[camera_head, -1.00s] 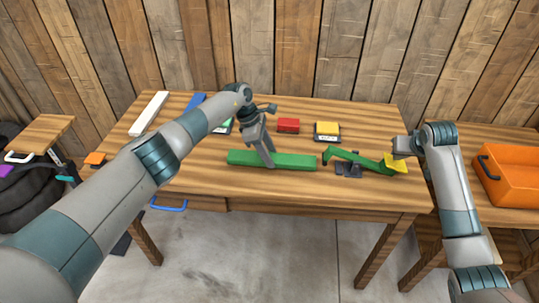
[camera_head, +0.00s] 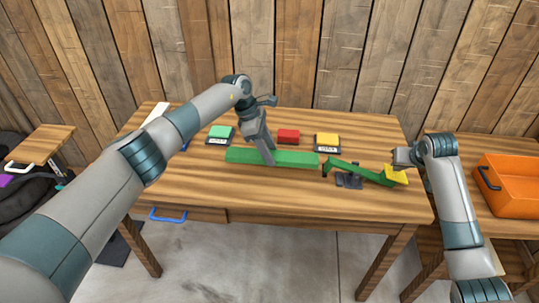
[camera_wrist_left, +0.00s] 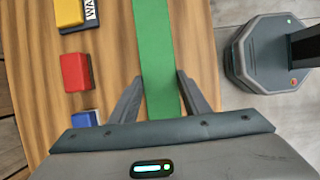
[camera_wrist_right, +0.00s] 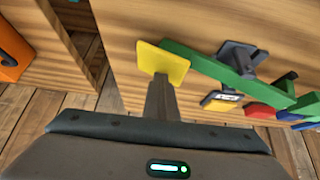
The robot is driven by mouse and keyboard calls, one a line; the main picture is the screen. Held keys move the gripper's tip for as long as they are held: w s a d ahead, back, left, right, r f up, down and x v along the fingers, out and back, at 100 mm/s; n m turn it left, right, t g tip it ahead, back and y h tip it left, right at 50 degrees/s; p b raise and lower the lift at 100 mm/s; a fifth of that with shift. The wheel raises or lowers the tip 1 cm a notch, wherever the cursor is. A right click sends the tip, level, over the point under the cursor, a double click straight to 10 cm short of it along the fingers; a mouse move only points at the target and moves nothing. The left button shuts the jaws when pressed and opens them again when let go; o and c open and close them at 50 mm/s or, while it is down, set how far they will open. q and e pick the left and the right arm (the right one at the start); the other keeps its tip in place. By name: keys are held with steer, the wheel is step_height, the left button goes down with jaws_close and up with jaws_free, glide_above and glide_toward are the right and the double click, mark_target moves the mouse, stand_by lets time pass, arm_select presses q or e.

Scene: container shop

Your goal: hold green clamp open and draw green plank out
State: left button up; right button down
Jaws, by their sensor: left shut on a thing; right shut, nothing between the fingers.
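The long green plank (camera_head: 295,159) is above or on the middle of the table, and my left gripper (camera_head: 268,158) is shut around it. In the left wrist view the plank (camera_wrist_left: 155,60) runs between both fingers (camera_wrist_left: 160,95). Its right end is clear of the green clamp (camera_head: 355,171), with a small gap. The clamp has a dark base (camera_head: 348,181) and a yellow pad (camera_head: 396,177) at its right end. My right gripper (camera_head: 401,160) is shut and empty at this pad. In the right wrist view its closed fingers (camera_wrist_right: 162,82) overlap the yellow pad (camera_wrist_right: 160,62); firm contact is hard to judge.
Behind the plank are a red block (camera_head: 288,136), a yellow block (camera_head: 327,139) on a labelled dark stand, and a green block (camera_head: 220,132) on another. A white bar (camera_head: 156,112) lies far left. An orange bin (camera_head: 515,188) stands right. The front table strip is clear.

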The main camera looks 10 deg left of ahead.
arm_select(q)
steer(key=shift+r, duration=0.1)
stand_by(0.4)
arm_select(e)
step_height(320, 180, up, 9)
stand_by(1.3)
steer(key=shift+f, duration=0.1)
stand_by(0.4)
